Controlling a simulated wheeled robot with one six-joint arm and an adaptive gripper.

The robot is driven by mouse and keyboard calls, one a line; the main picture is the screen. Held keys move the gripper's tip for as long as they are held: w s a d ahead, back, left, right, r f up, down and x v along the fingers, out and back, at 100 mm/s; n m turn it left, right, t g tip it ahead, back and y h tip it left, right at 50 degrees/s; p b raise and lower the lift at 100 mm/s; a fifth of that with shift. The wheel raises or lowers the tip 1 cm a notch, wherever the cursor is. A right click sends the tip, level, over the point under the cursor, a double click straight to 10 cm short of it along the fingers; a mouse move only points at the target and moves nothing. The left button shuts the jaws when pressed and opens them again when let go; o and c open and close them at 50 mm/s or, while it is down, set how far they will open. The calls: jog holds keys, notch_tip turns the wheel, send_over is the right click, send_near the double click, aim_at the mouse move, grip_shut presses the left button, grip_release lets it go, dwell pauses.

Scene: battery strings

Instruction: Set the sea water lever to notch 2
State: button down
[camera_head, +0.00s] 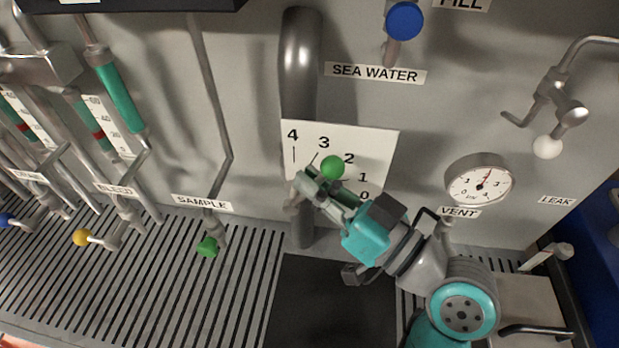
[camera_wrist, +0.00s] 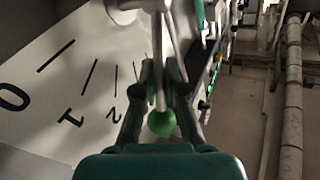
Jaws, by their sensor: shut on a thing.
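The sea water lever's green ball knob (camera_head: 332,167) stands in front of the white notch plate (camera_head: 365,143), which is numbered 0 to 4. The knob covers part of the plate near 2 and 3. My gripper (camera_head: 316,186) is at the lever, its fingers shut on the rod beside the knob. In the wrist view, my gripper (camera_wrist: 160,88) has one finger on each side of the rod, with the green knob (camera_wrist: 162,123) nearer the palm. There the rod lies just past the 2, away from 0 and 1; the exact notch is unclear.
A gauge (camera_head: 479,180) and the VENT label (camera_head: 459,212) are right of my arm. The SAMPLE valve's green knob (camera_head: 207,247) is at lower left, above the slotted grating (camera_head: 150,280).

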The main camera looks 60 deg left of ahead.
jog(key=shift+w+d+f+m+y, duration=0.3)
jog(key=shift+m+y, duration=0.2)
jog(key=shift+y, duration=0.2)
jog(key=shift+w+d+f+m+y, duration=0.2)
jog(key=shift+w+f+m+y, duration=0.1)
jog(key=shift+m+y, duration=0.3)
jog(key=c, duration=1.2)
grip_release()
jog(key=shift+v, duration=3.7)
